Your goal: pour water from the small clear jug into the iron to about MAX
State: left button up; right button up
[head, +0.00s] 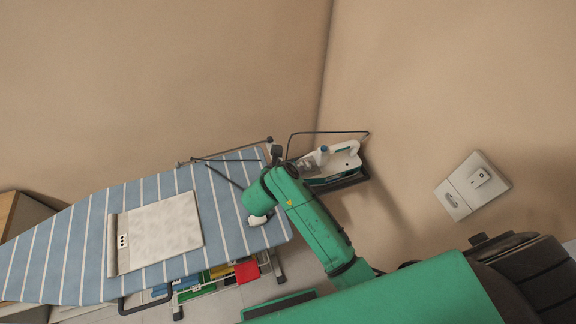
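The white iron (346,160) with blue-green parts sits in a dark wire rest at the right end of the ironing board. My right arm, green, reaches up from the lower right over that end. My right gripper (279,155) is a small dark shape just left of the iron, partly behind the arm. Its fingers are too small and hidden to tell open from shut. A greyish, see-through-looking shape (312,160) lies between the gripper and the iron; it may be the small clear jug, but I cannot tell. No water level or MAX mark is readable. My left gripper is not in view.
The blue striped ironing board (75,240) carries a flat pale panel (165,232). A thin dark wire frame rises behind the iron near the wall. Below are colored items (225,272) on a rack. A wall switch (473,186) is at right.

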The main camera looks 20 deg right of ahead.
jog(key=shift+f, duration=0.35)
dwell(0.4)
jog(key=shift+w+d+r+g+y, duration=0.1)
jog(key=shift+w+r+g+y, duration=0.1)
jog(key=shift+g+y, duration=0.55)
dwell(1.8)
